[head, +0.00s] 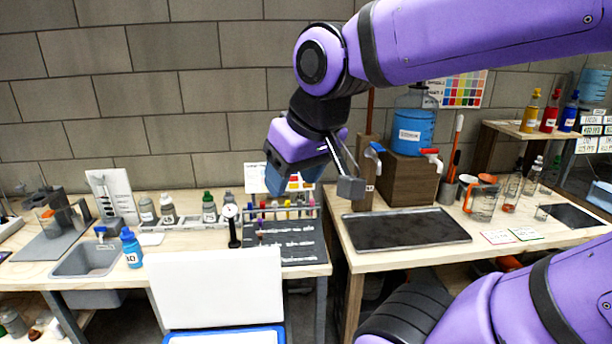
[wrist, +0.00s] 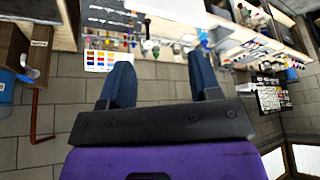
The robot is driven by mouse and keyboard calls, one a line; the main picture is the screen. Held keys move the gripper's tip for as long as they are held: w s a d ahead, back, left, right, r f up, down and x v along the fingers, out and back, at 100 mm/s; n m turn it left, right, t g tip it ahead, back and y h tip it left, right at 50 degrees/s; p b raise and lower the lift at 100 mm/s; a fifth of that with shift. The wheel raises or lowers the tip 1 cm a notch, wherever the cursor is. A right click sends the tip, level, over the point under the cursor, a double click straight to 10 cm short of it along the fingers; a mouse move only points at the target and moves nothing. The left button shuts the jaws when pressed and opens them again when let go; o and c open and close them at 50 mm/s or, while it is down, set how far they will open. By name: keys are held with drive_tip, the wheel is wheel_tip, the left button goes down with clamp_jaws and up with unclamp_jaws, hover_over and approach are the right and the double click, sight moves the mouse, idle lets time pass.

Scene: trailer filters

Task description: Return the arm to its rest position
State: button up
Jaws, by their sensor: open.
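My purple arm reaches in from the upper right of the head view. My gripper (head: 318,182) hangs in the air, in front of the grey wall and above the gap between the two tables. In the wrist view the two dark blue fingers (wrist: 163,82) stand wide apart with nothing between them. The gripper is open and empty and touches nothing that I can see.
The left table (head: 180,240) holds a sink (head: 88,260), several bottles and a test tube rack (head: 280,208). The right table (head: 345,260) holds a dark tray (head: 405,231), a blue water container (head: 412,128) and glassware. A white board (head: 218,288) stands in front.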

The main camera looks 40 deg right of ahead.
drive_tip(key=s, duration=0.2)
drive_tip(key=shift+s+r, duration=0.25)
drive_tip(key=shift+s, duration=0.05)
